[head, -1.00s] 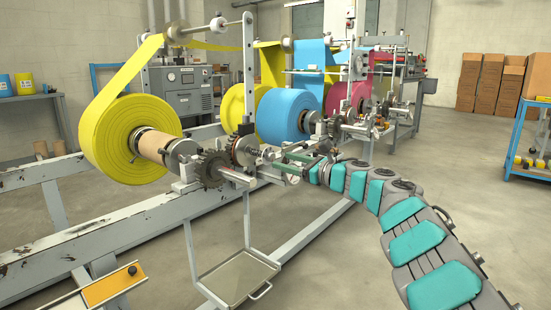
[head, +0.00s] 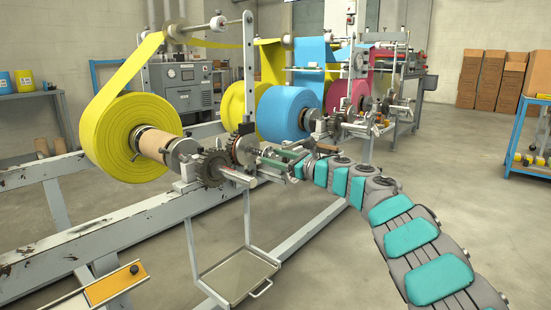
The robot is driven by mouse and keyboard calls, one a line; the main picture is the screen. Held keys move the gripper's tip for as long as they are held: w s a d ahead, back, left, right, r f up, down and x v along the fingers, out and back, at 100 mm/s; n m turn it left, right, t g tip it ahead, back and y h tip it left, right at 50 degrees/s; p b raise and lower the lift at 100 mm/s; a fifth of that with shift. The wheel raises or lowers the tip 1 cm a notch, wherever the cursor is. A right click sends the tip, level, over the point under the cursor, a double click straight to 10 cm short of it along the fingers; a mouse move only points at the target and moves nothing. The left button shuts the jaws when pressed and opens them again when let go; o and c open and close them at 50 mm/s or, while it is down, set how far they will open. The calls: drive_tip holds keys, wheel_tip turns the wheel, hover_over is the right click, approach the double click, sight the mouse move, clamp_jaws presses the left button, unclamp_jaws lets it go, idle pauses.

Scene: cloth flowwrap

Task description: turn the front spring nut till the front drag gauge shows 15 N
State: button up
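The front yellow roll (head: 118,138) hangs on a shaft with a brown core (head: 158,145). To its right along the shaft are a toothed wheel (head: 214,168) and a brake disc (head: 240,150). A small spring and nut assembly (head: 257,152) sits just right of the disc; the nut itself is too small to make out. My gripper (head: 272,160) is close beside this assembly at its right. I cannot tell whether it touches the nut or whether its fingers are open or shut. No gauge reading can be made out.
A blue cart (head: 530,172) stands far right. Floor at right is open.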

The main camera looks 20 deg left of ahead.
clamp_jaws()
